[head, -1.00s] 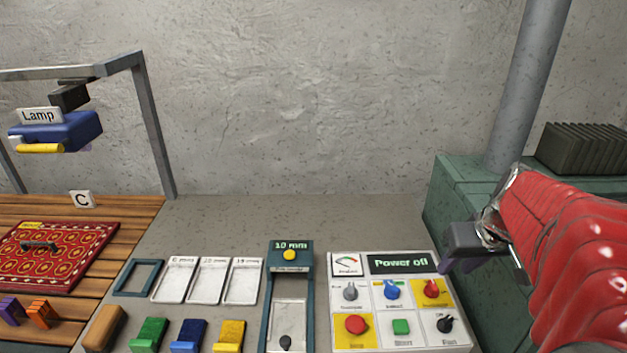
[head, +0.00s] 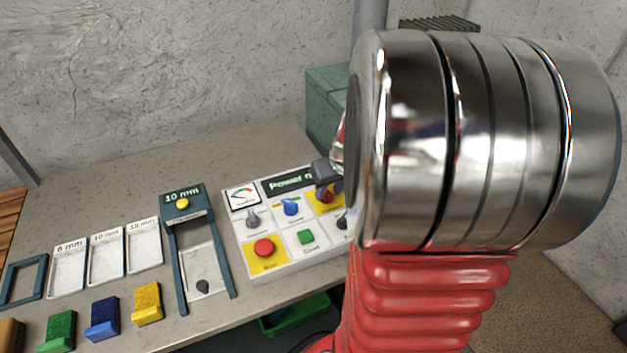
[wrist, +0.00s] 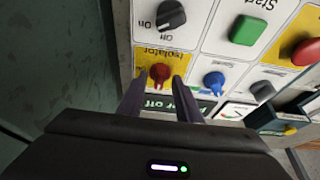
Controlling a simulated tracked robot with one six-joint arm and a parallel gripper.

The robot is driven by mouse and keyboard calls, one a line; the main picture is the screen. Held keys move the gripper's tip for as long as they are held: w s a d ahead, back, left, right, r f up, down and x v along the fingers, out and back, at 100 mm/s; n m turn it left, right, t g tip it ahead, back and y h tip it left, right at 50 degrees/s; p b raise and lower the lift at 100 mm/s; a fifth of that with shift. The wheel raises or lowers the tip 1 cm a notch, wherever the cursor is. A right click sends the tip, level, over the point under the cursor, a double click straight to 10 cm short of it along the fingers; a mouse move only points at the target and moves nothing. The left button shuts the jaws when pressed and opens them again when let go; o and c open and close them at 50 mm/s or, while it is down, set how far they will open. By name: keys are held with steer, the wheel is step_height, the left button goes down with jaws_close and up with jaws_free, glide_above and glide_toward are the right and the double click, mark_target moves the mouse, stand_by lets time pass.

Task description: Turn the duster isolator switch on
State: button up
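The isolator switch is a red knob on a yellow square of the white control panel. In the wrist view the knob (wrist: 160,73) sits between the fingertips, under an upside-down "Isolator" label. My gripper (wrist: 160,80) is open, with one finger on each side of the knob; I cannot tell whether they touch it. In the head view my gripper (head: 326,176) is over the panel's upper right, partly hiding the red knob (head: 327,197). The panel's display (head: 289,182) is partly covered; its visible text begins "Power o".
Close by are a black knob (wrist: 171,16), a blue knob (wrist: 213,82), a green start button (wrist: 248,30) and a red button (head: 264,248). A green cabinet (head: 325,105) stands behind the panel. A 10 mm fixture (head: 182,205) and trays lie left.

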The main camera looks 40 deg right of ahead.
steer(key=shift+w+f, duration=0.1)
steer(key=shift+f, duration=0.1)
steer(key=shift+c, duration=0.4)
jaws_close()
steer(key=shift+a, duration=0.2)
steer(key=shift+d, duration=0.1)
